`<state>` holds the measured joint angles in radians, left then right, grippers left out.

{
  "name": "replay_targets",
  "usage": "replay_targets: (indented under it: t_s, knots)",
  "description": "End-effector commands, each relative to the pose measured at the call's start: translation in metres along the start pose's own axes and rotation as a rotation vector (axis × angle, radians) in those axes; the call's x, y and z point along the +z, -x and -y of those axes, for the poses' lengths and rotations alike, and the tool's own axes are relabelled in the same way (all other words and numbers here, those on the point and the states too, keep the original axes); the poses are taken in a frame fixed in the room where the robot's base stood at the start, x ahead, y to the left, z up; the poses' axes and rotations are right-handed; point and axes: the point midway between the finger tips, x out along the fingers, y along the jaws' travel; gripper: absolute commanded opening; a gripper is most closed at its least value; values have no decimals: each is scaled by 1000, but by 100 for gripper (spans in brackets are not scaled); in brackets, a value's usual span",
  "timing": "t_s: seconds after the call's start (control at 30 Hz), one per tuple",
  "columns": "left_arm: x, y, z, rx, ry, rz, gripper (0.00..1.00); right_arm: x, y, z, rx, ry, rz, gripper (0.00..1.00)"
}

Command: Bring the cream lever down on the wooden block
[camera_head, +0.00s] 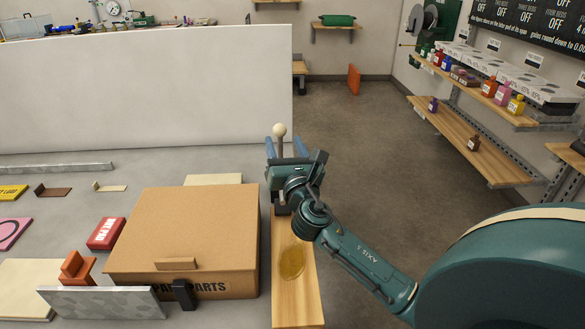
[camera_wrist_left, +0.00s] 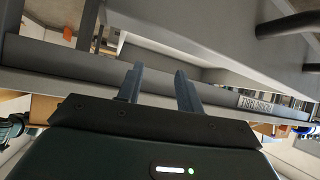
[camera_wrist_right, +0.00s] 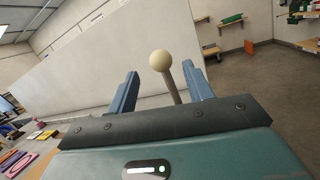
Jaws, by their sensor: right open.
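The cream lever (camera_head: 279,130) stands upright, a round cream knob on a brownish stem. In the right wrist view the knob (camera_wrist_right: 160,60) rises between the blue fingers, above their tips. My right gripper (camera_head: 285,147) is open, with its fingers on either side of the stem and a gap showing beside it. The lever's base is hidden behind my right gripper. A wooden board (camera_head: 296,301) with a yellowish oval patch lies below my right arm; I cannot tell a separate wooden block. My left gripper (camera_wrist_left: 157,78) is open and empty, out of the head view.
A cardboard box (camera_head: 185,230) stands left of the wooden board. A white partition (camera_head: 150,90) runs behind the table. A grey beam (camera_wrist_left: 60,60) crosses the left wrist view. Open floor lies right.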

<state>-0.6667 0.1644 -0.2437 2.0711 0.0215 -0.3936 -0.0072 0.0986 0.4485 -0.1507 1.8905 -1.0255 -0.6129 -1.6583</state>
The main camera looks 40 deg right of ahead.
Motion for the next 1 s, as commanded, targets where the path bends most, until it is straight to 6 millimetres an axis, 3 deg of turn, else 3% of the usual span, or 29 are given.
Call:
replay_targets:
  t_s: [0.2,0.4,1.0]
  knots:
    - [3,-4,-3,8,-1,-11,36,-2,49,0,1,1,-2,51]
    - [-1,-4,-4,15,-6,-26,36,-2,74,0,1,1,-1,51]
    - [-1,-3,-6,20,-10,-27,36,0,79,0,0,1,0,51]
